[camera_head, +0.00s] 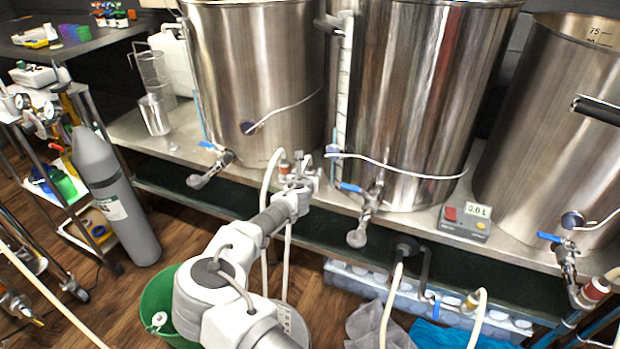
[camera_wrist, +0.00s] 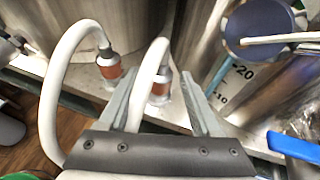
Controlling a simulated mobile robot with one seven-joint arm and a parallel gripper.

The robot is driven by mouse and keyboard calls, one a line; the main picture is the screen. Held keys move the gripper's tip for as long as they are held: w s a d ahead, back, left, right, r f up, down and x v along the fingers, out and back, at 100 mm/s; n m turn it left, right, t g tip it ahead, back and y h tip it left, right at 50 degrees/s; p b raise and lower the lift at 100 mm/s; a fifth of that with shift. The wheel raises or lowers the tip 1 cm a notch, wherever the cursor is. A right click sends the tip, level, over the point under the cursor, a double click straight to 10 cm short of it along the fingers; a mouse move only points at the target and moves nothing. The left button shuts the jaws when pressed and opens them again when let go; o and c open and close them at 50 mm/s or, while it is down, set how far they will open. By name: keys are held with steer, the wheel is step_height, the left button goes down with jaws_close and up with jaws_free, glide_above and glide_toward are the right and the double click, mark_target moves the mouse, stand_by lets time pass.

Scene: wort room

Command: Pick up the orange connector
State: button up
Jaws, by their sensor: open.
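Two orange connectors on white hoses stand on the steel shelf in the wrist view. One orange connector (camera_wrist: 159,88) shows between my gripper's fingers, with its hose bending over the gap. The other orange connector (camera_wrist: 109,67) stands outside the left finger. My gripper (camera_wrist: 159,76) is open, and I cannot tell whether either finger touches the connector. In the head view, my gripper (camera_head: 301,176) is at the shelf between the left and middle kettles, with an orange connector (camera_head: 284,167) beside it. The second connector there is hard to make out.
The left kettle (camera_head: 258,75) and middle kettle (camera_head: 415,90) stand close behind my gripper. A blue-handled valve (camera_head: 212,160) is to its left, another (camera_head: 365,200) to its right. A red-banded fitting (camera_head: 596,289) is at far right. A green bucket (camera_head: 155,300) stands below.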

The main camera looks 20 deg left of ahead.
mark_target(310, 168)
steer(key=shift+b+x, duration=0.9)
steer(key=shift+x, duration=1.55)
steer(key=shift+d+r, duration=0.1)
steer(key=shift+r, duration=0.05)
jaws_close()
